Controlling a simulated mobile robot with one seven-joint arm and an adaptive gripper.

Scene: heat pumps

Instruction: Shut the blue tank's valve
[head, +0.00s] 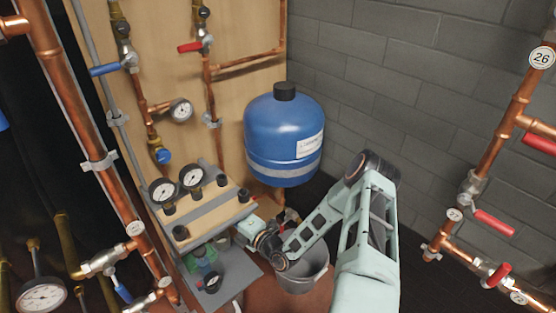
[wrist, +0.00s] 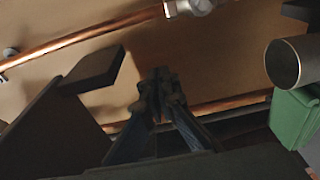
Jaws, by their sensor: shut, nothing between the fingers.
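The blue tank (head: 284,140) stands upright in front of the corner of the wooden board and the block wall. A copper pipe runs down from its underside. A small fitting with a reddish part (head: 290,214) shows below the tank, partly hidden by my arm; I cannot tell its handle's position. In the wrist view, my gripper (wrist: 160,76) is shut and empty, its fingertips together in front of the board. In the head view, my wrist is low, left of the tank's pipe, beside the gauge shelf; the fingers cannot be made out there.
The grey shelf (head: 213,212) with gauges is close to my wrist. A grey bucket (head: 301,277) stands below my arm. In the wrist view, copper pipes (wrist: 80,38) cross the board, with a metal cylinder (wrist: 284,64) and a green body (wrist: 298,118) at right.

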